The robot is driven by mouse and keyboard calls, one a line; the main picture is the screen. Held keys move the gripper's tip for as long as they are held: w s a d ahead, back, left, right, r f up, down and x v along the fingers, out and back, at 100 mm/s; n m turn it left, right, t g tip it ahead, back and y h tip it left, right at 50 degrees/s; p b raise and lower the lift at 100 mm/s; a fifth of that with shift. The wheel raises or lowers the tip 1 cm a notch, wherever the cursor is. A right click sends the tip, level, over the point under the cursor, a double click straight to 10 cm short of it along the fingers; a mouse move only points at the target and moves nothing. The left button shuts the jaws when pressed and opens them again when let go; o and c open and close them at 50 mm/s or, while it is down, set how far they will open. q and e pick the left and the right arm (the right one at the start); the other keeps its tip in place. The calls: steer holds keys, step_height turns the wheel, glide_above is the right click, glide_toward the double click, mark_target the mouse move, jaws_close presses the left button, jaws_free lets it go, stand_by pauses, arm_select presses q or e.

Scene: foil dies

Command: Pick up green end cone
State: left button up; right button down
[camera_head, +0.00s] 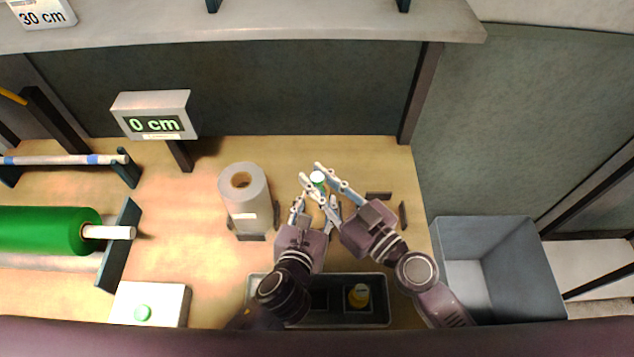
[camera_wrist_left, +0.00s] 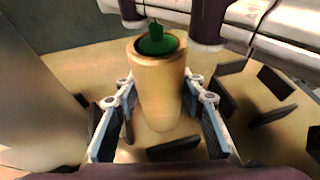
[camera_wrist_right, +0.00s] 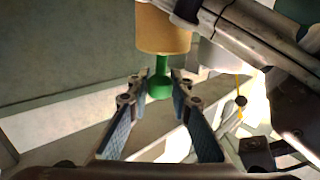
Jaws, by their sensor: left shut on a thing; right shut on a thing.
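The green end cone (camera_wrist_right: 159,82) sticks out of the end of a tan tube (camera_wrist_right: 163,28) in the right wrist view. My right gripper (camera_wrist_right: 158,92) is shut on the cone, with a finger on each side. In the left wrist view, the green cone (camera_wrist_left: 158,42) sits in the tube's open top. My left gripper (camera_wrist_left: 160,100) is shut on the tan tube (camera_wrist_left: 160,90) below that end. In the head view, both grippers meet around the small green cone (camera_head: 318,178); the arms hide most of the tube.
A white roll (camera_head: 248,205) stands left of the grippers. A grey bin (camera_head: 500,222) is at the right, a green roll (camera_head: 45,230) at the left. A display (camera_head: 155,113) reads 0 cm.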

steer(key=shift+r, duration=0.15)
steer(key=shift+r, duration=1.1)
step_height(320, 180, up, 5)
steer(key=shift+f, duration=0.1)
steer(key=v, duration=1.8)
steer(key=shift+f, duration=0.1)
arm_select(q)
steer(key=o, duration=1.2)
steer(key=shift+o, duration=0.2)
